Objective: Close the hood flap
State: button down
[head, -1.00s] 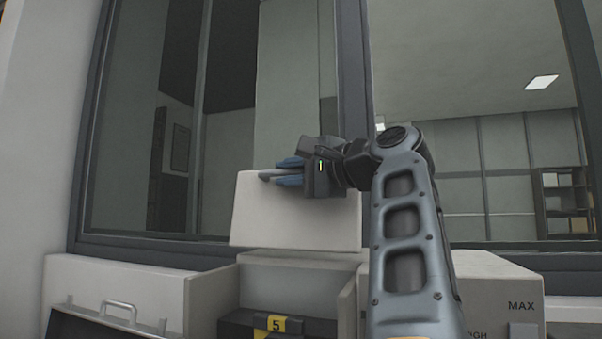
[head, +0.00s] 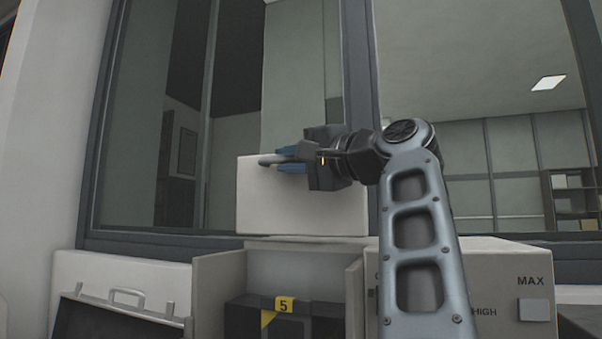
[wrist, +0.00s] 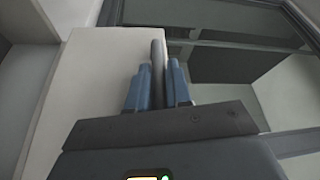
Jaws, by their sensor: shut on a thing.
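The hood flap (head: 265,210) is a pale panel standing raised at the back of the machine's open bay, in front of the window. A grey bar handle (head: 268,160) runs along its upper part. My gripper (head: 286,158) has its blue fingers shut on this handle, coming from the right. In the wrist view the fingers (wrist: 157,88) lie on both sides of the grey bar (wrist: 157,55), with the pale flap (wrist: 100,75) behind and to the left. My gripper hides the flap's upper right part.
Below the flap is an open bay with pale side walls (head: 220,290) and a dark block marked 5 (head: 283,305). A control panel (head: 510,280) with a MAX label stands at right. An open case with a handle (head: 127,293) is at lower left. A window frame (head: 362,90) rises behind.

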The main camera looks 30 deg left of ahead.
jog(key=s+d+f+n+g+y+b, duration=0.1)
jog(key=s+d+f+n+y+b, duration=0.1)
jog(key=s+f+n+b, duration=0.5)
jog(key=shift+s+f+g+b, duration=0.25)
jog(key=shift+f+g+b, duration=0.15)
jog(key=shift+f+b, duration=0.95)
jog(key=c, duration=1.4)
grip_release()
jog(key=shift+r, duration=0.1)
